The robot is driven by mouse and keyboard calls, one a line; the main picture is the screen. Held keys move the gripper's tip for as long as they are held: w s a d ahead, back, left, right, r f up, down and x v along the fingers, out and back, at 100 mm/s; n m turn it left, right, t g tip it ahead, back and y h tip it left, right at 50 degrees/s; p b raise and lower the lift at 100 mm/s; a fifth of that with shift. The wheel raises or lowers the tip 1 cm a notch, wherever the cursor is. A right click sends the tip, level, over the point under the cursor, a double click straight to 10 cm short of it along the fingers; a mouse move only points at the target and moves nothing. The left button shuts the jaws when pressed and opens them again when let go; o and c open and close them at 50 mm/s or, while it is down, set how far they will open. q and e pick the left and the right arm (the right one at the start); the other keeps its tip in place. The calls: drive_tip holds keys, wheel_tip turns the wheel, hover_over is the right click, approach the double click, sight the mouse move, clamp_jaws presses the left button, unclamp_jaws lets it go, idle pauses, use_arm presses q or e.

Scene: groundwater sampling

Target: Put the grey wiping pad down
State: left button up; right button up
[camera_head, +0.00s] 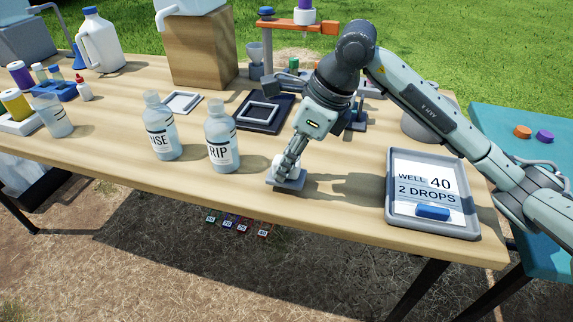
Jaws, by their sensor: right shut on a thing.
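The grey wiping pad (286,181) is at the front part of the wooden table, right of the bottle marked with letters ending in "RIP". My right gripper (288,168) points down at it and is shut on it. The pad looks at or just above the table top; I cannot tell whether it touches. The fingers hide part of the pad. My left gripper is not in view.
Two labelled bottles, RINSE-like (160,130) and RIP-like (221,140), stand left of the pad. A grey tray (391,205) with a "WELL 40, 2 DROPS" card and a blue block lies right. A dark tray (272,124) lies behind. Bare table (340,215) surrounds the pad.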

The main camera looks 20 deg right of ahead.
drive_tip(key=shift+f, duration=0.8)
drive_tip(key=shift+f, duration=0.1)
drive_tip(key=o, duration=1)
drive_tip(key=v, duration=1.2)
